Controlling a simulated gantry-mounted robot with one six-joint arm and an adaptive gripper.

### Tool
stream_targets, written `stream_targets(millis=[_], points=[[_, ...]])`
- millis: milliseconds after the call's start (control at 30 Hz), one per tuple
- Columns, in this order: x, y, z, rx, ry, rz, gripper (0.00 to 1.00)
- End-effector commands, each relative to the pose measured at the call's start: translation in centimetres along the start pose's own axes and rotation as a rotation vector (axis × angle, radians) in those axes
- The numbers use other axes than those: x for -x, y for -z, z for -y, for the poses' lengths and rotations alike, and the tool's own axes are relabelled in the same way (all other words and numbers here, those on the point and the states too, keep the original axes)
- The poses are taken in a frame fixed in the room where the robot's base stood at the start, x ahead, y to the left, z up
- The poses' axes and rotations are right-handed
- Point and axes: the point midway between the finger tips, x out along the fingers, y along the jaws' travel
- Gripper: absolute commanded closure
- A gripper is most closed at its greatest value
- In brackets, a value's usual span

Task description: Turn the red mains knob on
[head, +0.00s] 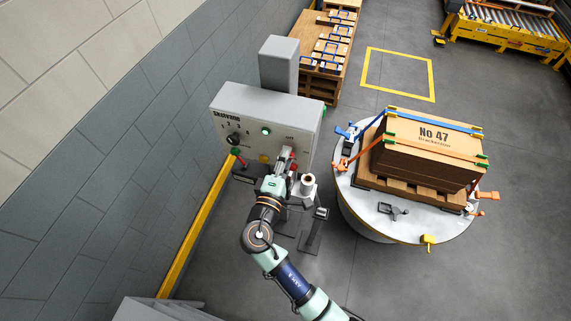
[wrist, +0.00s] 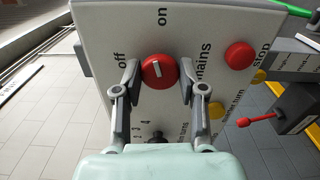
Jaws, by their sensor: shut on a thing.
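The red mains knob (wrist: 158,71) is on the grey control panel (wrist: 205,25), between the "off" label at its left and the "on" label above it in the wrist view. Its white mark runs almost upright there, with its top end tilted slightly right, roughly toward "on". My gripper (wrist: 159,76) is shut on the knob, one finger on each side. In the head view my gripper (head: 287,155) reaches the front of the panel (head: 240,105) and hides most of the knob.
A red stop button (wrist: 239,55) and a yellow button (wrist: 216,110) are right of the knob. A dark selector (head: 233,139) and green light (head: 266,131) are on the panel. A turntable (head: 360,205) with a strapped crate (head: 425,165) stands right. A wall is left.

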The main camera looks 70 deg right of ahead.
Motion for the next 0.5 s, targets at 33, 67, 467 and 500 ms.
stream_targets(millis=[33,67,467,500], points=[[0.00,0.04,0.53,-0.035,0.000,0.000,0.94],[0.00,0.04,0.53,-0.057,0.000,0.000,0.94],[0.00,0.02,0.23,-0.245,0.000,0.000,0.94],[0.01,0.02,0.19,-0.253,0.000,0.000,0.94]])
